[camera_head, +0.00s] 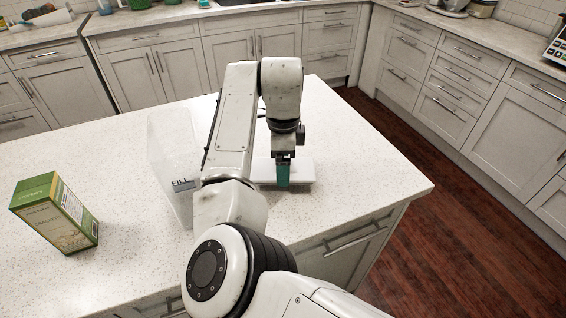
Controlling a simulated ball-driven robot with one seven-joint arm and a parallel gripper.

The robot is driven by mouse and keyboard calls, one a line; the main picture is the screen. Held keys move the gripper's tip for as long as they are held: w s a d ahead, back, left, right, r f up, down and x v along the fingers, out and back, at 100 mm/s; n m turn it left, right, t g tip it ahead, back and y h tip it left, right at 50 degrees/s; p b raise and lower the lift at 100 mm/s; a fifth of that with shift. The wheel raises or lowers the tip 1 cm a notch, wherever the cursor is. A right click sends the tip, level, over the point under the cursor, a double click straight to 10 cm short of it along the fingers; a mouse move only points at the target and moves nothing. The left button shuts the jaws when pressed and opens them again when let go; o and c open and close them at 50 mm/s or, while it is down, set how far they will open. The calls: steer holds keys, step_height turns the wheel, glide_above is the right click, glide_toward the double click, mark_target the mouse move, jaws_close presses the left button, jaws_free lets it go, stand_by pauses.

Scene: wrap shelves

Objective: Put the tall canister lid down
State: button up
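The tall clear canister (166,150) stands on the island counter, left of my arm, with a dark "FILL" mark low on its side. My arm hides part of it. The flat white lid (303,171) is at the counter, right of the canister. My gripper (283,180) points down at the middle of the lid, and a teal part shows at its tip. I cannot tell whether the fingers are shut on the lid, or whether the lid rests on the counter or is slightly above it.
A green and tan box (56,213) stands at the left of the white speckled island counter (120,130). The counter is clear right of the lid up to its edge. Cabinets (170,68) line the back and right, beyond a dark wood floor (440,190).

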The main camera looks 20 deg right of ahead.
steer(key=shift+f, duration=0.5)
steer(key=shift+f, duration=0.1)
steer(key=o, duration=0.9)
steer(key=shift+c, duration=0.2)
step_height(320, 180, up, 12)
steer(key=b, duration=0.1)
